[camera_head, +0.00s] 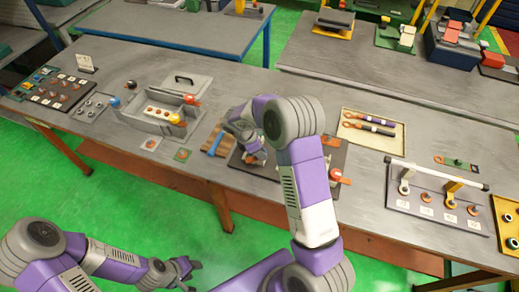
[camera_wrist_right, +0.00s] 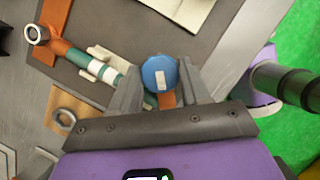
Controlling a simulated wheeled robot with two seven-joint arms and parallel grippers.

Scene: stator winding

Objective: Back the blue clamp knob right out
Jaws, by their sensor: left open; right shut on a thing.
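The blue clamp knob (camera_wrist_right: 160,72) is in the right wrist view, round with a small white mark on its top. My right gripper (camera_wrist_right: 161,86) is shut on it, with one grey finger on each side. In the head view my right gripper (camera_head: 250,152) is over the dark plate on the bench, and my own arm hides most of the knob there. Beside the knob, the wrist view shows a green and white striped bar (camera_wrist_right: 95,66) and an orange piece below the knob. My left gripper (camera_head: 184,270) is open and empty, low over the green floor in front of the bench.
A grey box (camera_head: 165,120) with orange and yellow parts stands left of my right arm. A tray with dark-handled tools (camera_head: 372,125) lies to the right. Further right is a rack with a white bar (camera_head: 435,174). The bench's front edge is close to my arm.

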